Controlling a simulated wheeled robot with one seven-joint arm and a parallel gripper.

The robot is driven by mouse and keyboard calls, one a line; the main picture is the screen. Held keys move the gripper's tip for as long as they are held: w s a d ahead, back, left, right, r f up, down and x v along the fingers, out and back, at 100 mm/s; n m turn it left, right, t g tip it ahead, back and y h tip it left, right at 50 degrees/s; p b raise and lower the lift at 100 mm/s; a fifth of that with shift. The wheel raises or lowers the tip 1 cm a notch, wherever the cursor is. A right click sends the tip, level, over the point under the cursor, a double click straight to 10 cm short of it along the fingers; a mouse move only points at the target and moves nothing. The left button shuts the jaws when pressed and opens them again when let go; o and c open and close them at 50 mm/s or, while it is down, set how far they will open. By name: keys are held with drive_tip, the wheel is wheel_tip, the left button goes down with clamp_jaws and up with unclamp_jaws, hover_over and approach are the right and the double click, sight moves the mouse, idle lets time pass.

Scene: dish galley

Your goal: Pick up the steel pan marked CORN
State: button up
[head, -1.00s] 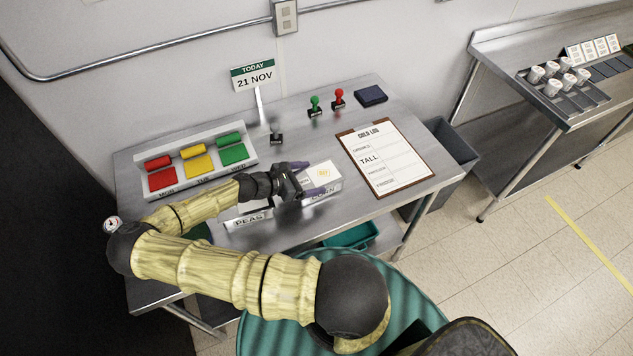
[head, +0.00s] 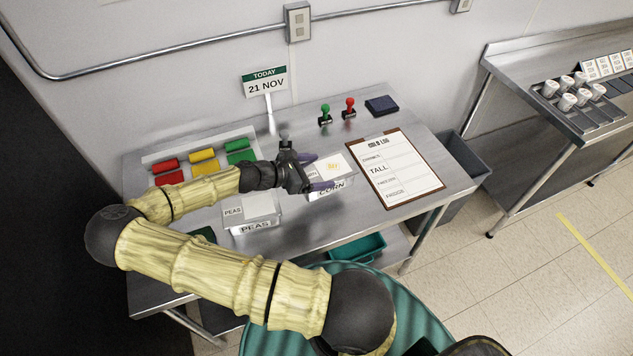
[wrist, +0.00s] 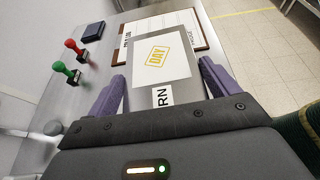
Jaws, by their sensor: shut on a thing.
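The steel pan marked CORN (head: 338,167) has a pale top with a yellow mark and a CORN label on its front. It is left of the clipboard and appears slightly above the table. In the wrist view the pan (wrist: 165,85) shows a yellow DAY stamp and part of its label, "RN". My gripper (head: 318,173) is shut on the pan, with one purple finger on each side; both fingers also show in the wrist view. The underside of the pan is hidden.
The PEAS pan (head: 252,208) stands on the steel table to the left. Behind are colored blocks in a tray (head: 145,158), a date sign (head: 266,84), and green and red stamps (head: 325,114). The clipboard (head: 432,191) lies to the right.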

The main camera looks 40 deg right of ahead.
drive_tip(key=shift+r, duration=1.6)
